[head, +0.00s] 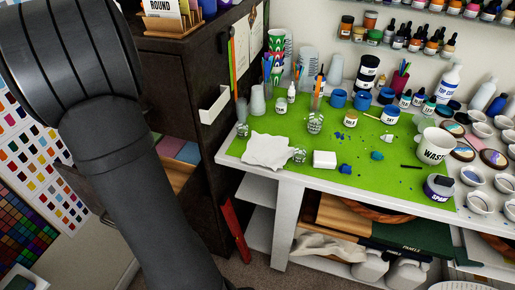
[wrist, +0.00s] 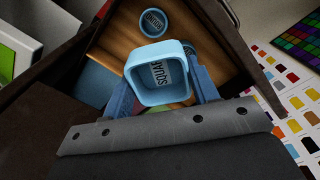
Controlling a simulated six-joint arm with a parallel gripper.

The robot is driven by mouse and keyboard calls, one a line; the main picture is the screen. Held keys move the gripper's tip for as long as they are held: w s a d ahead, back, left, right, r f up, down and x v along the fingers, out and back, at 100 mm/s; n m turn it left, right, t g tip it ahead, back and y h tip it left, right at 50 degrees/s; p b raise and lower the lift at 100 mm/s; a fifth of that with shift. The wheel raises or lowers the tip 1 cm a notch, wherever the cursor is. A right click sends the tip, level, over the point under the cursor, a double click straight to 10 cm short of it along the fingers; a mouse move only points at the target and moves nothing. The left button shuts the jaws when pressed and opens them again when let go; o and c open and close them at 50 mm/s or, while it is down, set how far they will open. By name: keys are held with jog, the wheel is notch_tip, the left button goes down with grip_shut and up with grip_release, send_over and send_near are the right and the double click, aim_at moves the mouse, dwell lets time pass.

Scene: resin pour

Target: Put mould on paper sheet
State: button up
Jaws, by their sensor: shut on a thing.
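My gripper (wrist: 163,92) shows in the wrist view, its two blue fingers shut on a light blue square mould (wrist: 148,53). The mould is held over a brown wooden shelf (wrist: 112,42). A white, uneven-edged paper sheet (head: 267,150) lies on the green table mat at the left front in the head view, with nothing on it. In the head view, my arm fills the left side, and the gripper and the held mould are not visible.
A round blue mould (wrist: 153,22) sits on the shelf behind the held one. The dark cabinet (head: 180,120) stands left of the table. Near the sheet are a glass jar (head: 299,156), a white block (head: 324,159) and a cup (head: 257,100). A WASTE cup (head: 433,146) stands right.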

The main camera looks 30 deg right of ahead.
jog(key=s+d+r+m, duration=0.2)
jog(key=s+d+m, duration=0.1)
jog(key=s+d, duration=0.4)
jog(key=s+d+r+m, duration=0.1)
jog(key=s+d+m, duration=0.2)
jog(key=d, duration=0.9)
jog(key=s+d+r+m, duration=0.1)
jog(key=s+d+m, duration=0.15)
jog(key=d, duration=1.05)
jog(key=s+d+r+m, duration=0.1)
jog(key=s+d+m, duration=0.2)
jog(key=d, duration=0.9)
send_over(265, 148)
notch_tip(265, 148, down, 7)
jog(key=shift+f, duration=2.1)
jog(key=shift+f, duration=0.1)
jog(key=o, duration=1)
